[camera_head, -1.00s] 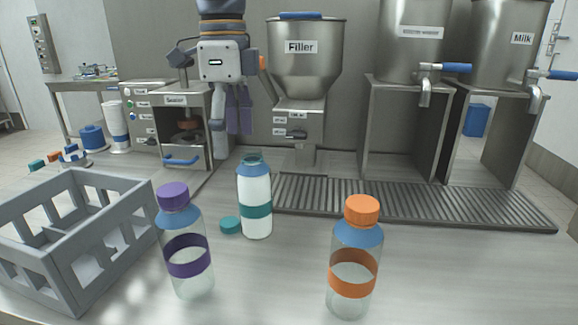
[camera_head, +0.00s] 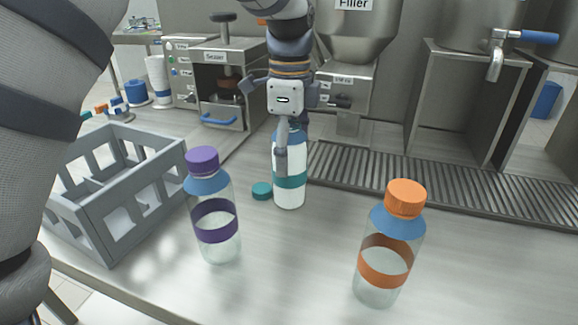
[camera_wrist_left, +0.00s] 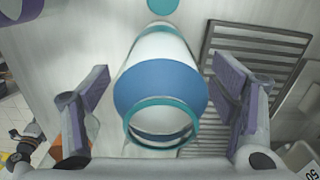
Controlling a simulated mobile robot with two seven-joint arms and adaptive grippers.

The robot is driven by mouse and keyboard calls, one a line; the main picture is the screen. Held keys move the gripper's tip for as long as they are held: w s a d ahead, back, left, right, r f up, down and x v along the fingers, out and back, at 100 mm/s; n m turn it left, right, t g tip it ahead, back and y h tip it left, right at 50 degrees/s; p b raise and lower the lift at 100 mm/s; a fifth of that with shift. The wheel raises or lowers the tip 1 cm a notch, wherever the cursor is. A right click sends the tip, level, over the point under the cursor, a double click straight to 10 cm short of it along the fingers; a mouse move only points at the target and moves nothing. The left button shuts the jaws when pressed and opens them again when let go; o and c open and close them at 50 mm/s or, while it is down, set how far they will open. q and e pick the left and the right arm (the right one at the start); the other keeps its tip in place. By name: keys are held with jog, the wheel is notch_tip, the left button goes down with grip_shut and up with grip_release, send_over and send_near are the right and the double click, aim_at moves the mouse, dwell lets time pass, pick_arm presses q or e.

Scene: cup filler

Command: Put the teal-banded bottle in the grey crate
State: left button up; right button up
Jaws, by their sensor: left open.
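The grey crate (camera_head: 95,222) stands at the left and looks empty. My right gripper is not in view.
A teal cap (camera_head: 262,191) lies left of the bottle. A purple-capped bottle (camera_head: 216,222) stands between crate and teal-banded bottle, nearer the front. An orange-capped bottle (camera_head: 388,262) stands front right. A slatted drain grate (camera_head: 430,195) and a sealer (camera_head: 222,85) are behind.

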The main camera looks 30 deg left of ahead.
pick_arm(q)
grip_shut()
